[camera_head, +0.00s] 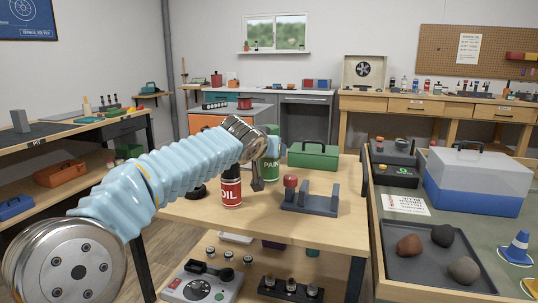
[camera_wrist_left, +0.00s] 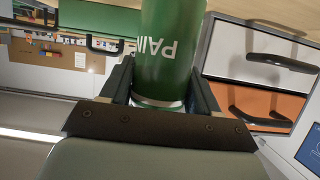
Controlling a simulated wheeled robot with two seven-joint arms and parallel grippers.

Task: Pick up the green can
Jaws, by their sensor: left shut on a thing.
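The green can (camera_head: 271,172) with white "PAINT" lettering is at the far part of the wooden table, behind and right of the red oil can (camera_head: 231,188). In the left wrist view the green can (camera_wrist_left: 168,50) fills the space between my fingers, its lettering upside down. My left gripper (camera_head: 264,170) is shut on the green can; its wrist and arm hide part of the can in the head view. I cannot tell whether the can's base touches the table. My right gripper is not in view.
A grey stand (camera_head: 311,199) with a red knob is right of the oil can. A green toolbox (camera_head: 313,156) is behind it. A blue-and-white case (camera_head: 478,181) and a tray (camera_head: 412,266) of stones are at the right. The table's front right is bare.

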